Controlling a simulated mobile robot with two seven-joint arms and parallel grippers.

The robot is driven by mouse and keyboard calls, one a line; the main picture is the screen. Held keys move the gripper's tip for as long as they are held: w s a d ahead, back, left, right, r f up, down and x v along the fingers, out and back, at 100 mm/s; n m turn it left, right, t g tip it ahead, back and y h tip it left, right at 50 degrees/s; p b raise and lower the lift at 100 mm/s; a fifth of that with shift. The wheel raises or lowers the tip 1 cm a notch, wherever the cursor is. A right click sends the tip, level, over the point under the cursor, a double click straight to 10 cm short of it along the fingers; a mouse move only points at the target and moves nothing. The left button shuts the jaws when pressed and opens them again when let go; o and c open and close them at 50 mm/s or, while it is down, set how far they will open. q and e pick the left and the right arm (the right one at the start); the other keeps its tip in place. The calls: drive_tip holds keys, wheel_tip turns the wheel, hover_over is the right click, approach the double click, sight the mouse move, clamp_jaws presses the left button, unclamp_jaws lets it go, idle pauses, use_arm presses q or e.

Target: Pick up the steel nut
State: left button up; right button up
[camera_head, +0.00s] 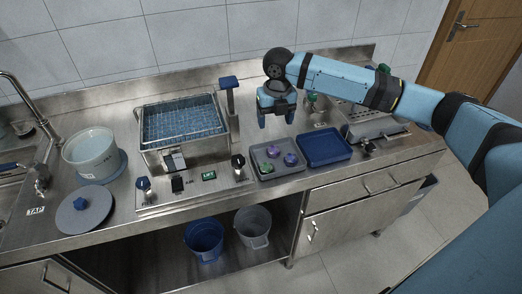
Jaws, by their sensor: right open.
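My right gripper (276,117) is open and points down, above the counter behind the grey tray (262,178). Its fingers are apart with nothing seen between them. The grey tray holds small green (273,151) and purple (291,159) pieces. I cannot make out a steel nut for certain; the pieces are too small in this view to tell their shapes. The blue tray (324,148) stands to the right of the grey tray and looks empty. My left gripper is not in view.
A basket unit with a blue mesh (182,119) and a post with a blue top (229,83) stand left of the gripper. A pot (91,152) and a round lid (84,211) are further left. A grey metal box (377,124) is at right, below my arm.

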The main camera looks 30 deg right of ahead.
sight(274, 150)
drive_tip(key=f, duration=1.3)
drive_tip(key=shift+w+d, duration=0.25)
drive_tip(key=c, duration=1.1)
drive_tip(key=shift+o, duration=0.2)
drive_tip(key=shift+r, duration=0.15)
wheel_tip(274, 150, up, 20)
